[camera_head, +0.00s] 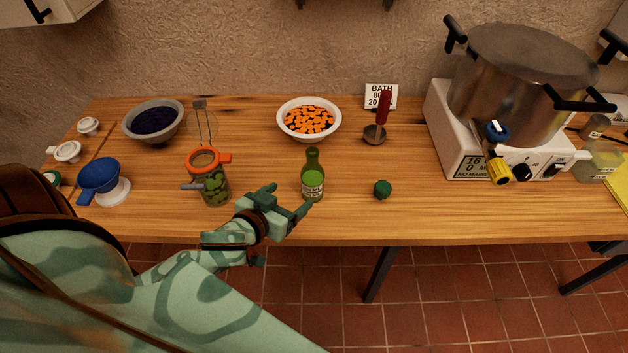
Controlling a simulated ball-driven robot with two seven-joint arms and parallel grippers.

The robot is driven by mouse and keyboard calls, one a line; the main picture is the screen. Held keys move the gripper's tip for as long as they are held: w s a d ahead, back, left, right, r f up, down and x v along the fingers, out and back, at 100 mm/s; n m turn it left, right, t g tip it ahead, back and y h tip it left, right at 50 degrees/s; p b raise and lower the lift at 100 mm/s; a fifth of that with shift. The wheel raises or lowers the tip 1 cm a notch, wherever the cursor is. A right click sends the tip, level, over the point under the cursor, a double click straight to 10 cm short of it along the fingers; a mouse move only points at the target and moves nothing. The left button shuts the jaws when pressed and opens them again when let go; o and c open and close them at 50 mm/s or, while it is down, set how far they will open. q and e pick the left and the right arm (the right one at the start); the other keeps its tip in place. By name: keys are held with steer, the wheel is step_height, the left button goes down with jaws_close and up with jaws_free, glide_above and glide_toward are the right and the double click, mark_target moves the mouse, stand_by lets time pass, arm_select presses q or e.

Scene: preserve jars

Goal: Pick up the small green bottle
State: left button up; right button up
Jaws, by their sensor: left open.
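The small green bottle (312,182) stands upright on the wooden table, near its front edge and left of the middle. It has a pale label low on its body. My left gripper (289,202) is open just left of the bottle, with its fingers pointing toward it. One finger shows close to the bottle's lower side; I cannot tell whether it touches. My right gripper is not in the picture.
A jar with an orange clamp ring (212,184) stands left of my gripper. A green ball (382,189) lies right of the bottle. A bowl of orange slices (309,119) and a red-handled ladle (377,122) stand behind. A large pot (520,85) sits on the right.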

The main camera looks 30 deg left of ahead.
mark_target(306, 184)
arm_select(q)
steer(key=x, duration=0.7)
steer(key=shift+w+f+b, duration=0.1)
steer(key=shift+b, duration=0.3)
steer(key=shift+w, duration=0.3)
steer(key=b+x, duration=0.1)
steer(key=x, duration=0.4)
steer(key=shift+w+f, duration=0.1)
steer(key=shift+w, duration=0.05)
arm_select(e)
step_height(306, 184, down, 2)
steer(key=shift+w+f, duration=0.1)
arm_select(q)
steer(key=c, duration=1.3)
